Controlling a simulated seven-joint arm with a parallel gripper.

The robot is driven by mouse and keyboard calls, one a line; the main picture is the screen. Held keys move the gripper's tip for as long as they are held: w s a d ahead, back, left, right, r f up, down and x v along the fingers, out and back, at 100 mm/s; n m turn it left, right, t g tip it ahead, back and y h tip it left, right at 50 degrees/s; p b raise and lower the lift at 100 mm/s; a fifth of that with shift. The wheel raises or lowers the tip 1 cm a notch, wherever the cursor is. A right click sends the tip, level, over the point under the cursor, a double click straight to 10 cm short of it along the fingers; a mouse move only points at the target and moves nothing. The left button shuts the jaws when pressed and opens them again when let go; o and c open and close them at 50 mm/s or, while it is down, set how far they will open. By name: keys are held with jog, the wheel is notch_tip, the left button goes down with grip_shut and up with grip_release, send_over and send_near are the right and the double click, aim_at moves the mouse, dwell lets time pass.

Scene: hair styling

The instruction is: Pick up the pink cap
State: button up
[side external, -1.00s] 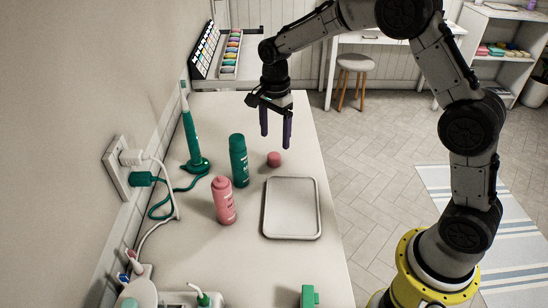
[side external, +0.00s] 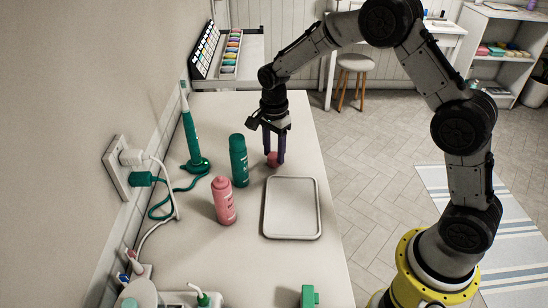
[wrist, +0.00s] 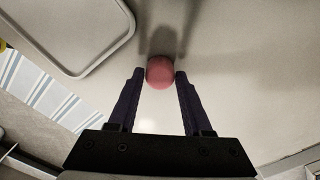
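The pink cap (side external: 272,159) is a small rounded piece on the table, behind the tray in the side view. In the wrist view the cap (wrist: 160,72) lies between the tips of my two dark purple fingers. My gripper (side external: 273,160) points down at the table with its fingers on either side of the cap. In the wrist view my gripper (wrist: 159,74) has its fingertips very close to the cap's sides. I cannot tell whether they touch it or press on it.
A grey tray (side external: 291,235) lies in front of the cap. A pink bottle (side external: 223,201) and a green bottle (side external: 239,160) stand to the left. A green corded styling tool (side external: 190,135) stands near the wall. The table's right edge is close to the cap.

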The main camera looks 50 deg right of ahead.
grip_shut()
